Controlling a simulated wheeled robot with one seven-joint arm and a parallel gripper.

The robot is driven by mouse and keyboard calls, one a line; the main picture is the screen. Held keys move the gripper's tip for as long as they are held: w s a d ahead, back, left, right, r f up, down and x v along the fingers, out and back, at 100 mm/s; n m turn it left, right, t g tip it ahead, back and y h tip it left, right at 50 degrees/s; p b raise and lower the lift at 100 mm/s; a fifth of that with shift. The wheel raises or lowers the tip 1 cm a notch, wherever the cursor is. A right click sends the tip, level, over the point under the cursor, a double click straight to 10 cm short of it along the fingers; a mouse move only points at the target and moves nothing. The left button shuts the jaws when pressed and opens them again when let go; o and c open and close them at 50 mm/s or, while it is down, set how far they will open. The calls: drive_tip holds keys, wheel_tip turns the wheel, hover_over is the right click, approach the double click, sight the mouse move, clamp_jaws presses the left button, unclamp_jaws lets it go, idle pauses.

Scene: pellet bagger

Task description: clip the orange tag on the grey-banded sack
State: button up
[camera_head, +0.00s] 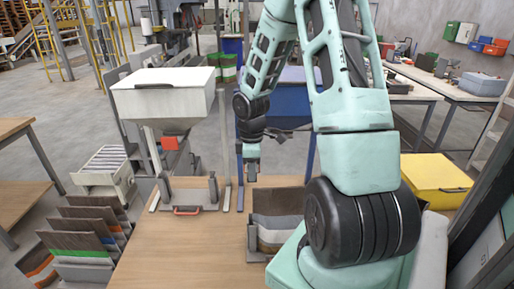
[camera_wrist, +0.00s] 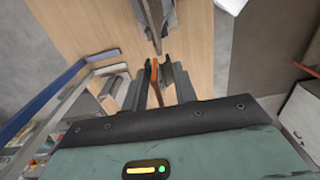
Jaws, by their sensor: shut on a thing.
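My gripper (camera_head: 252,170) hangs over the far part of the wooden table in the head view. In the wrist view its fingers (camera_wrist: 156,88) are close together around a thin orange tag (camera_wrist: 154,72), which sticks out between the fingertips. A sack with a dark top and a grey band (camera_head: 277,222) stands in a grey holder on the table, nearer than my gripper and to its right. In the wrist view a grey shape (camera_wrist: 160,14), probably this sack or its holder, is ahead of the tag and apart from it. The tag is not clear in the head view.
A white hopper (camera_head: 165,102) with a clamp base (camera_head: 187,193) stands at the table's far left. Several sacks with coloured bands (camera_head: 85,240) lean at left. A yellow box (camera_head: 437,180) is at right, a blue bin (camera_head: 287,105) behind. The table's left middle (camera_head: 180,245) is clear.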

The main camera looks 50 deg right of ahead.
sight(257, 189)
drive_tip(key=shift+s+d+r+p, duration=0.15)
drive_tip(key=shift+s+d+r, duration=0.15)
drive_tip(key=shift+r, duration=0.2)
drive_tip(key=shift+s+d+r+p, duration=0.15)
drive_tip(key=shift+s+d+r, duration=0.1)
drive_tip(key=shift+r, duration=0.25)
drive_tip(key=shift+n, duration=0.3)
wheel_tip(257, 189, down, 5)
drive_tip(key=b, duration=0.5)
drive_tip(key=shift+f+b, duration=0.75)
drive_tip(key=shift+f, duration=0.55)
drive_tip(key=shift+s+a+f, duration=0.1)
drive_tip(key=shift+s+f, duration=0.05)
drive_tip(key=shift+f, duration=0.3)
clamp_jaws()
drive_tip(key=o, duration=1.1)
unclamp_jaws()
drive_tip(key=shift+o, duration=0.3)
drive_tip(key=shift+r, duration=0.1)
drive_tip(key=shift+r, duration=0.1)
drive_tip(key=shift+w+r, duration=0.2)
drive_tip(key=shift+r, duration=0.2)
wheel_tip(257, 189, up, 16)
drive_tip(key=shift+r+b, duration=0.2)
drive_tip(key=shift+b, duration=0.6)
